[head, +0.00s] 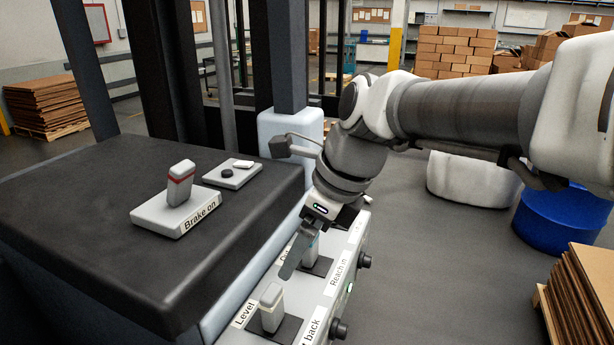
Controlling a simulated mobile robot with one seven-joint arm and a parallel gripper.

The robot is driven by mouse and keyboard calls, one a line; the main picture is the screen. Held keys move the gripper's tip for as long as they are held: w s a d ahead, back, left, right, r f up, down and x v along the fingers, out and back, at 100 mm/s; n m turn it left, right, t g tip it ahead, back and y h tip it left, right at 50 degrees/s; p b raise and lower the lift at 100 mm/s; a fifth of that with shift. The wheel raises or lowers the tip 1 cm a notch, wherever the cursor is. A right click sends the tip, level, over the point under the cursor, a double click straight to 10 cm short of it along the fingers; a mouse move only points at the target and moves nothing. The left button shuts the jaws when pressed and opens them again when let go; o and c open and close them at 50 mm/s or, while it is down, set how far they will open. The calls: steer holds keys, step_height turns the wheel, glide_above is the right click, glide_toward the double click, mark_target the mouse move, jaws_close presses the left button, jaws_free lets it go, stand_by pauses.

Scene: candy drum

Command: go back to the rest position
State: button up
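My gripper (296,256) points down over the control panel (335,270) at the front right of the dark console. One grey finger shows beside the lever marked "Reach in" (316,258), on its left. The other finger is hidden behind my wrist or the lever. I cannot tell whether the fingers touch the lever or how far apart they are. My arm comes in from the upper right and bends down to the panel.
A second lever (270,306), with labels reading "Level" and "back", stands nearer. A "Brake on" switch (180,184) and a small button plate (232,174) sit on the console top (90,230). A blue drum (560,218) and stacked cardboard (585,290) are at right. Open floor lies between.

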steer(key=s+d+f+n+t+h, duration=0.1)
steer(key=s+d+n, duration=0.4)
steer(key=n, duration=0.6)
steer(key=s+d+f+n+t+h, duration=0.2)
steer(key=s+d+n, duration=0.3)
steer(key=d+n, duration=0.5)
steer(key=shift+f+n+t+h, duration=0.3)
steer(key=shift+n+t+h, duration=0.15)
steer(key=shift+n, duration=0.25)
